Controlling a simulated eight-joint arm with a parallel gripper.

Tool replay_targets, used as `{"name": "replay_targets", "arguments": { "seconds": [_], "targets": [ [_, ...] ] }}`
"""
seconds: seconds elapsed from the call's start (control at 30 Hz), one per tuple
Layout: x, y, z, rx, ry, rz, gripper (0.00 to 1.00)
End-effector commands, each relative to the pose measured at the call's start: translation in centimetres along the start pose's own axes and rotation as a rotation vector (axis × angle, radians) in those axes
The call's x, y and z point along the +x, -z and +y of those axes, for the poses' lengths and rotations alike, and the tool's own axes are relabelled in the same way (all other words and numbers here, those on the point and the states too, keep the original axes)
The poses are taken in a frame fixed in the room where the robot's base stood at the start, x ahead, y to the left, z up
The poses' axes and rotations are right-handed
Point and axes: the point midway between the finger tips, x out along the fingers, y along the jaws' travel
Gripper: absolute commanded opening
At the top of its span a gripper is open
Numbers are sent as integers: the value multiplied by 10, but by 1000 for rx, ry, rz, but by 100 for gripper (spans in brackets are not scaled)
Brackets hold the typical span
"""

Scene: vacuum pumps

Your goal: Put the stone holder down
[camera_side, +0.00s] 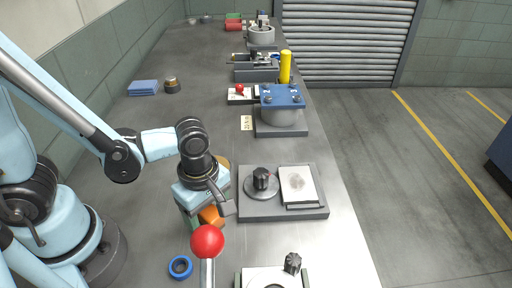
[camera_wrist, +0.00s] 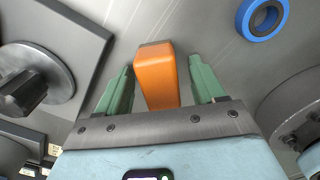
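An orange block (camera_wrist: 157,75), which I take to be the stone holder, stands between the green fingers of my gripper (camera_wrist: 160,64) in the wrist view. A gap shows on each side of it, so the fingers are open around it. In the side view the orange block (camera_side: 211,216) shows partly below my gripper (camera_side: 202,220), close to the dark bench top. My gripper hides much of it there, and I cannot tell its exact contact with the bench.
A plate with a black knob (camera_side: 261,179) and a pale square pad (camera_side: 298,184) lies to the right. A blue ring (camera_side: 180,267) lies in front. A red ball on a rod (camera_side: 207,241) stands near my gripper. The bench at back left is mostly clear.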

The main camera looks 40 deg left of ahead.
Motion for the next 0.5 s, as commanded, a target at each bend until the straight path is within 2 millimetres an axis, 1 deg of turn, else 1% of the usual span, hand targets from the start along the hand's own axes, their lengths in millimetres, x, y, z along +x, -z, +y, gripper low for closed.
{"name": "replay_targets", "arguments": {
  "seconds": [0.27,0.37,0.5],
  "targets": [
    [-1,0,0,0,0,0,68],
    [-5,0,0,0,0,0,68],
    [-16,0,0,0,0,0,68]
  ]
}}
